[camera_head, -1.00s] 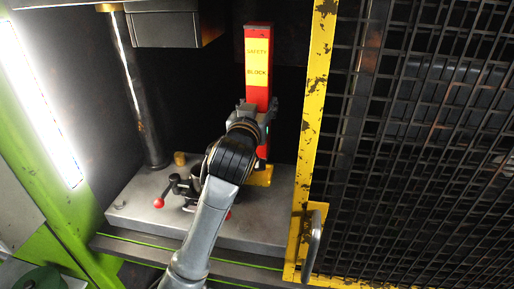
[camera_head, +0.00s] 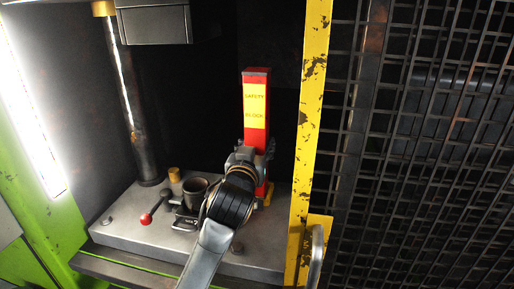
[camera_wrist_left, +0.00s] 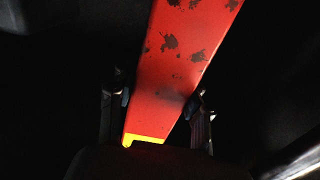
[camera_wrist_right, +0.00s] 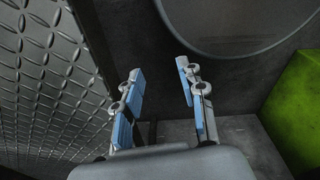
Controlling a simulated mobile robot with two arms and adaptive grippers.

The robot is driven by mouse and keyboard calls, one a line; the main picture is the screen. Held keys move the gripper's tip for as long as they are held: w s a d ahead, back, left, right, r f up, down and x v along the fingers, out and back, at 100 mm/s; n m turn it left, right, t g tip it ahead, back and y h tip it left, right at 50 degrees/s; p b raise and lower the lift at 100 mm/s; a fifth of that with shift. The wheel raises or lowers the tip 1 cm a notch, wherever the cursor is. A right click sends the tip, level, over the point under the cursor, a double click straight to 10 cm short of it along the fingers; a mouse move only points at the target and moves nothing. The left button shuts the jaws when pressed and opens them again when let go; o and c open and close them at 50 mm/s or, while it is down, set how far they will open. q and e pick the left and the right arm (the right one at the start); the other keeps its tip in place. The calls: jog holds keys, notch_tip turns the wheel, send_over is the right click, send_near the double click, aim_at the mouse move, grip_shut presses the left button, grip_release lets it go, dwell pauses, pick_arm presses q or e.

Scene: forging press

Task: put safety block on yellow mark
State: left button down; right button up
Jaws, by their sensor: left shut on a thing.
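The safety block (camera_head: 257,105) is a tall red upright bar with a yellow lettered label, standing near the right side of the press bed in the head view. My left gripper (camera_head: 256,152) is shut on its lower half. In the left wrist view, the block's worn red face (camera_wrist_left: 172,70) runs between the two fingers. The yellow mark (camera_head: 268,194) shows as a small patch at the block's foot. My gripper partly hides the foot, so I cannot tell whether it touches the bed. My right gripper (camera_wrist_right: 160,70) is open and empty, away from the block.
The grey press bed (camera_head: 125,228) carries a dark cup (camera_head: 194,190), a red-knobbed lever (camera_head: 147,218) and a short brass cylinder (camera_head: 174,174). A dark column stands at left. A yellow-framed mesh guard (camera_head: 313,120) stands close to the block's right.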

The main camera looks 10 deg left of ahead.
pick_arm(q)
jog(key=shift+s+r, duration=0.1)
jog(key=shift+r, duration=0.1)
jog(key=shift+f, duration=0.1)
jog(key=c, duration=0.7)
grip_release()
jog(key=shift+f, duration=0.15)
jog(key=shift+c, duration=0.2)
jog(key=shift+o, duration=0.6)
jog(key=shift+r, duration=0.25)
jog(key=s+b, duration=0.3)
jog(key=s, duration=0.9)
jog(key=shift+b, duration=0.3)
pick_arm(e)
jog(key=f, duration=0.1)
jog(key=s+f, duration=0.1)
jog(key=f, duration=0.1)
jog(key=shift+f, duration=0.25)
pick_arm(q)
jog(key=shift+f, duration=0.1)
